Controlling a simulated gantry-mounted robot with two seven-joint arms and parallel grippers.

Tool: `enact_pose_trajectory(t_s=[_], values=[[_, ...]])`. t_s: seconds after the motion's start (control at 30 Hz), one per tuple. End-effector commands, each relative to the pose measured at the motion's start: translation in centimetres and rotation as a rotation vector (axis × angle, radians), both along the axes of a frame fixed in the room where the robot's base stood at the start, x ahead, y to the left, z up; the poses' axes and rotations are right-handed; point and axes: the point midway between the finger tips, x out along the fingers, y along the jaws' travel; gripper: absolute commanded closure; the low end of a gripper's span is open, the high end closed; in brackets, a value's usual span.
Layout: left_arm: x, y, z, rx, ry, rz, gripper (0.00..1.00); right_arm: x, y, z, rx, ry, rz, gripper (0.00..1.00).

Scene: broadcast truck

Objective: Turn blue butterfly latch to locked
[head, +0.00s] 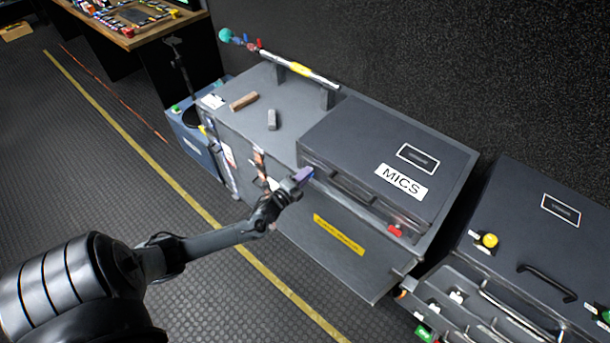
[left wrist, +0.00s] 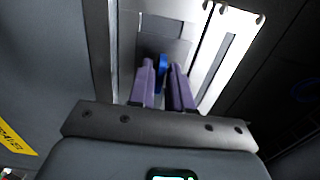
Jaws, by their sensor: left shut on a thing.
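The blue butterfly latch (left wrist: 163,72) shows in the left wrist view as a narrow blue piece against a grey metal plate. My left gripper (left wrist: 166,84) has its two purple fingers shut on it, one on each side. In the head view my left gripper (head: 303,175) is at the front left edge of the grey case labelled MICS (head: 345,140), and it hides the latch there. Whether the latch is locked cannot be told. My right gripper is not in view.
A red latch (head: 395,231) sits on the case front further right. A brown block (head: 243,102) and a grey block (head: 272,120) lie on the bench top. Another case with a yellow knob (head: 490,241) stands at right.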

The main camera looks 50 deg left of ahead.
Motion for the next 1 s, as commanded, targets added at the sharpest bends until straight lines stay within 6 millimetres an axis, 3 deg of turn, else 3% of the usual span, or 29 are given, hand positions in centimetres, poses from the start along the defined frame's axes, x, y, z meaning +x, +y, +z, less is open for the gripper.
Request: enact_pose_trajectory(t_s=[0.47, 0.5, 0.6, 1.0], values=[[0.01, 0.01, 0.01, 0.015, 0.004, 0.0, 1.0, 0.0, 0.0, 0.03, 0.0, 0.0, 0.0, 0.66], [0.02, 0.01, 0.02, 0.015, 0.004, 0.0, 0.78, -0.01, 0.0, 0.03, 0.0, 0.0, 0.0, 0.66], [0.01, 0.01, 0.01, 0.015, 0.004, 0.0, 0.66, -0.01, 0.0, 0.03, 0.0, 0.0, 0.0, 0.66], [-0.64, -0.18, 0.0, 0.013, 0.004, -0.001, 0.66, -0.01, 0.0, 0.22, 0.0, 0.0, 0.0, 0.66]])
